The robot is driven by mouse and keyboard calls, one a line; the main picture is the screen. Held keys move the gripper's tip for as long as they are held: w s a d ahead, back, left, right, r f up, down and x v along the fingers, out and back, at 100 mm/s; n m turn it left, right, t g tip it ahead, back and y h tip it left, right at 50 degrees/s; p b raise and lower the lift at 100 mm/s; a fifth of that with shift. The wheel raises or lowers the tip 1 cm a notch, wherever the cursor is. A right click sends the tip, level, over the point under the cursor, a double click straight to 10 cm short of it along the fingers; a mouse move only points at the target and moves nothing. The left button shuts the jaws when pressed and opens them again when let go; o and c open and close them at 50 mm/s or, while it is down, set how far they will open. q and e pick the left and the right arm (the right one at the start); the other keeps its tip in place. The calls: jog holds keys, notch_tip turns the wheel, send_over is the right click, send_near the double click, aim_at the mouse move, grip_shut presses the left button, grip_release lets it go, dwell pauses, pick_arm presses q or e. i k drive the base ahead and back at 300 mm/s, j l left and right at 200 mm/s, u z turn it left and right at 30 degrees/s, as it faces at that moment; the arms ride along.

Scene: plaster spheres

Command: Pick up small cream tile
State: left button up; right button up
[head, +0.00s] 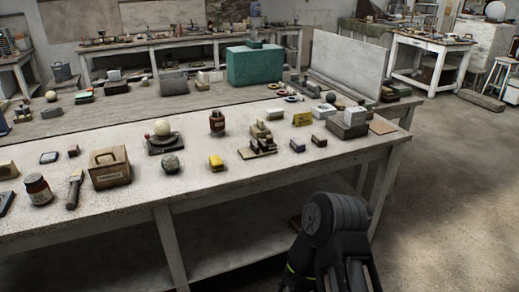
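A small flat tan-to-cream tile (382,127) lies at the right end of the near worktable, beside a grey stone block. It may be the cream tile, but its colour leaves this uncertain. A dark ribbed part of my own arm shows at the lower right, in front of the table's right end and apart from the tile. No fingertips of either gripper can be made out.
The near worktable (235,185) holds a wooden box (109,167), a brown jar (38,189), a brush (74,189), a pale sphere (162,128) on a dark base and a grey stone (171,163). A teal box (254,65) stands behind. The floor at right is open.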

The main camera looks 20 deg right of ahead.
aim_at(260, 119)
jog(key=l+u, duration=0.25)
jog(key=u, duration=0.15)
jog(key=l+u, duration=0.45)
jog(key=l, duration=0.3)
jog(key=k+l, duration=0.1)
jog(key=l, duration=0.3)
jog(key=k+l+u, duration=0.15)
jog(key=l, duration=0.25)
jog(key=l+u, duration=0.1)
jog(key=l, duration=0.3)
jog(key=k+l, duration=0.15)
jog(key=l, duration=0.25)
jog(key=k+l+u, duration=0.15)
jog(key=l, duration=0.2)
jog(key=k+l, duration=0.1)
jog(key=l, duration=0.75)
jog(key=k, duration=0.1)
